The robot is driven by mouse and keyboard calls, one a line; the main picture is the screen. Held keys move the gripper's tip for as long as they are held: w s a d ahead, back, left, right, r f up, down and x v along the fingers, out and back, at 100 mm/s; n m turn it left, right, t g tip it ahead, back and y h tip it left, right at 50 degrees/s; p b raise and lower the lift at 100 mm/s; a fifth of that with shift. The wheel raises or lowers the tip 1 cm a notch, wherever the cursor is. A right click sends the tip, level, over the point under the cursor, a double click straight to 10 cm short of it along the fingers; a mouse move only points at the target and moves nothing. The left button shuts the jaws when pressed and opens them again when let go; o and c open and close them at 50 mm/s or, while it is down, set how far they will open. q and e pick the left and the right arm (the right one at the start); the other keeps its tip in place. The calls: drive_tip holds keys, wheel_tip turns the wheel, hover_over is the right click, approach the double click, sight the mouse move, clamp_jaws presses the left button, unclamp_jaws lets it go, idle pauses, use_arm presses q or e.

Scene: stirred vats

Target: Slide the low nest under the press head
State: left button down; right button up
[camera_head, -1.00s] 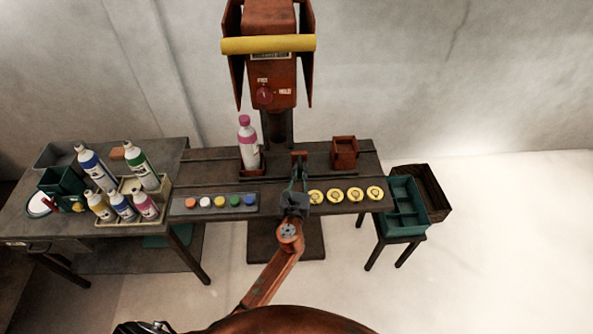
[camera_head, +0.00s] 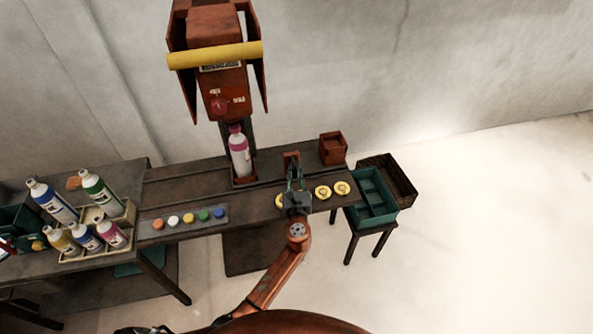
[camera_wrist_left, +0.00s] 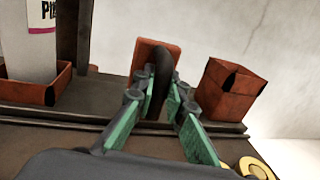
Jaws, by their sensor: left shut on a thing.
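The low nest (camera_head: 244,180) is a shallow orange-red holder in the left wrist view (camera_wrist_left: 42,90) too. A white bottle with a pink cap (camera_head: 239,152) stands upright in it. It stands in front of the press column, its cap just below the press head (camera_head: 222,95) in the picture. My left gripper (camera_head: 293,183) is to the right of the nest, shut on a dark upright handle (camera_wrist_left: 164,72) with an orange-red block behind it. The taller red nest (camera_head: 332,148) stands to the right and looks empty. My right gripper is not in view.
A strip of coloured caps (camera_head: 188,219) lies front left on the bench, and yellow discs (camera_head: 342,188) lie front right. Several bottles stand in a cream rack (camera_head: 128,222) at left. A teal tray (camera_head: 375,200) is at right.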

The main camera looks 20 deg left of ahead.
use_arm(q)
drive_tip(key=shift+d, duration=0.25)
drive_tip(key=c, duration=1.9)
unclamp_jaws()
drive_tip(key=shift+w+d, duration=0.1)
drive_tip(key=shift+w, duration=0.05)
drive_tip(key=shift+c, duration=0.2)
drive_tip(key=v, duration=1.2)
